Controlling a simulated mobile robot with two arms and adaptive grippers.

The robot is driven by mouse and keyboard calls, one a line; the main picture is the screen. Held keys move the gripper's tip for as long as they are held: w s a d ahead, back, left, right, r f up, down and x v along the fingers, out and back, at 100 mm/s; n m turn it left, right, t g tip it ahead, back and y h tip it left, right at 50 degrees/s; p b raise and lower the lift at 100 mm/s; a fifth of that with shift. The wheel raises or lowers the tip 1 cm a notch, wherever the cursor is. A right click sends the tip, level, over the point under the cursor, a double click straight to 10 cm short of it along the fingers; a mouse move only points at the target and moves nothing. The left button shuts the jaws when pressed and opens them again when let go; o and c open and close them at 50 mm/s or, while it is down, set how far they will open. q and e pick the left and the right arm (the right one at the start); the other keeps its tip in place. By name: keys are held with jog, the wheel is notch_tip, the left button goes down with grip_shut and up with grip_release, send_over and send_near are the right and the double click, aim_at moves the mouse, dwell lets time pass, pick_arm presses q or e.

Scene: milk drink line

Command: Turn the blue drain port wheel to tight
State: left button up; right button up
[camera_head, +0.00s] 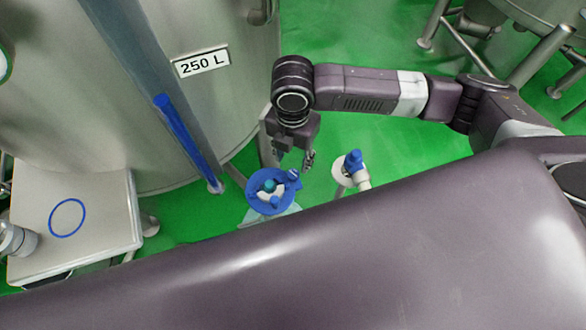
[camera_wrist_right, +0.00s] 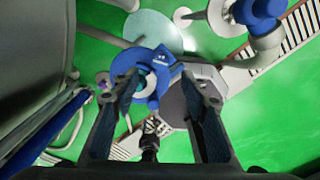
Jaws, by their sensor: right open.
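The blue wheel (camera_head: 257,202) sits low beside the steel tank, with a pale hub and a teal centre piece. A small blue block (camera_head: 293,175) stands at its right rim. In the right wrist view the wheel (camera_wrist_right: 124,64) lies beyond the fingers, partly covered by the left finger. My right gripper (camera_head: 293,158) is above the wheel, slightly to its right in the head view. Its fingers (camera_wrist_right: 166,92) are spread, with nothing held between them. They look apart from the wheel. I cannot read any tight mark. My left gripper is not in view.
A second blue fitting (camera_head: 354,161) on a white pipe stands close to the right of the wheel. The tank (camera_head: 215,100), labelled 250 L, rises behind. A steel box (camera_head: 105,210) with a blue ring is at left.

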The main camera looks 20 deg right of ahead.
aim_at(293, 174)
notch_tip(293, 174, down, 8)
jog(key=shift+r, duration=0.15)
jog(key=shift+c, duration=0.5)
grip_shut()
